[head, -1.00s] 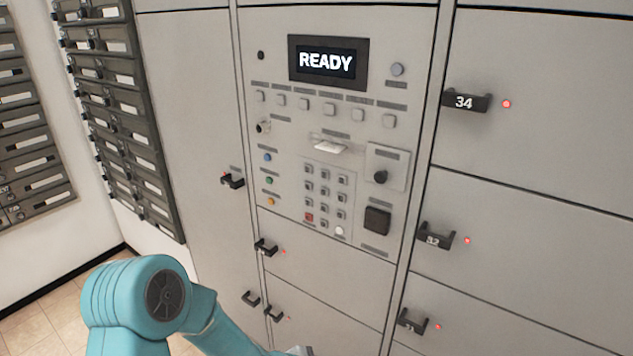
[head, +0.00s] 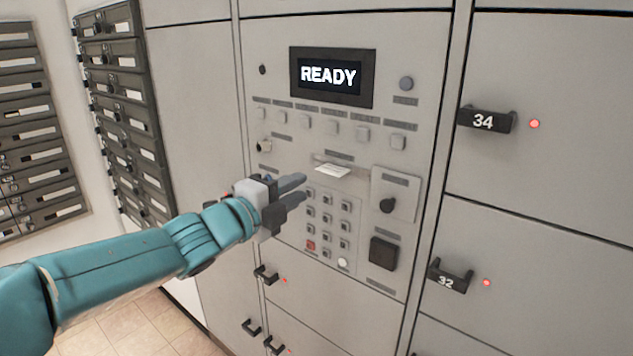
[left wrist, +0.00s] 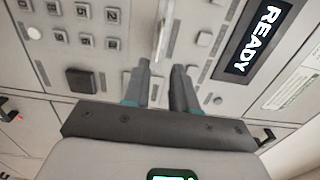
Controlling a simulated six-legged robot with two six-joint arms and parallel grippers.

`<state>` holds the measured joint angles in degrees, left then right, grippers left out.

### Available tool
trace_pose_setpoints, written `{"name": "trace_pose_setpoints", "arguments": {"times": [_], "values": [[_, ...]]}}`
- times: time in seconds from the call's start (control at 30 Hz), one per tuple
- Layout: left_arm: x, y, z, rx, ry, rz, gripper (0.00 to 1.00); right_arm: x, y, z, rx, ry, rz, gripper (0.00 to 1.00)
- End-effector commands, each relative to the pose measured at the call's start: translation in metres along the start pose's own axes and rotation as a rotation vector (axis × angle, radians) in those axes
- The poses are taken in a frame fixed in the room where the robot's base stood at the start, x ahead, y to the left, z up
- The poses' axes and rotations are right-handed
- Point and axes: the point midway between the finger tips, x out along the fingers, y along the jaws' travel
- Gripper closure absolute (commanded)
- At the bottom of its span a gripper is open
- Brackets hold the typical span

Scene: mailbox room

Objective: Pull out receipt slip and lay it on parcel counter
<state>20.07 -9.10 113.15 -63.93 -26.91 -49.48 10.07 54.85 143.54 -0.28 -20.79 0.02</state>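The receipt slip (head: 332,170) is a small white paper sticking out of a slot in the grey locker control panel (head: 274,98), below the READY screen. My left gripper (head: 303,188) is in front of the keypad's upper left, to the left of and slightly below the slip. Its two dark fingers are apart with nothing between them. In the left wrist view the slip (left wrist: 162,34) shows as a pale strip beyond the gap between the fingertips (left wrist: 162,72), not touched. The parcel counter is not in view. My right gripper is not in view.
The keypad (head: 328,222), a black knob (head: 388,205) and a dark square button (head: 383,252) sit near the slot. Locker handles 34 (head: 486,121) and 32 (head: 450,278) jut out at right. Mailboxes (head: 120,110) line the left wall.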

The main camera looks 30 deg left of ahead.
Motion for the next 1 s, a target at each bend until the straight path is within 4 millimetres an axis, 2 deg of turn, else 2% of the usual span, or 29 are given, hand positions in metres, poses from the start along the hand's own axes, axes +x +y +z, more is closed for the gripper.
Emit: {"name": "trace_pose_setpoints", "arguments": {"times": [0.63,0.8,1.0], "values": [[0.09,0.001,-0.003,-0.002,0.008,0.002,0.73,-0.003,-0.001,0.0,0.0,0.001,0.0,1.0],[0.105,0.0,-0.003,-0.002,0.007,0.002,0.73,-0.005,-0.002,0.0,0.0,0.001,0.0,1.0],[0.113,0.001,-0.003,-0.002,0.006,0.002,0.73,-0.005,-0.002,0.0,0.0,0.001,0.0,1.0]]}}
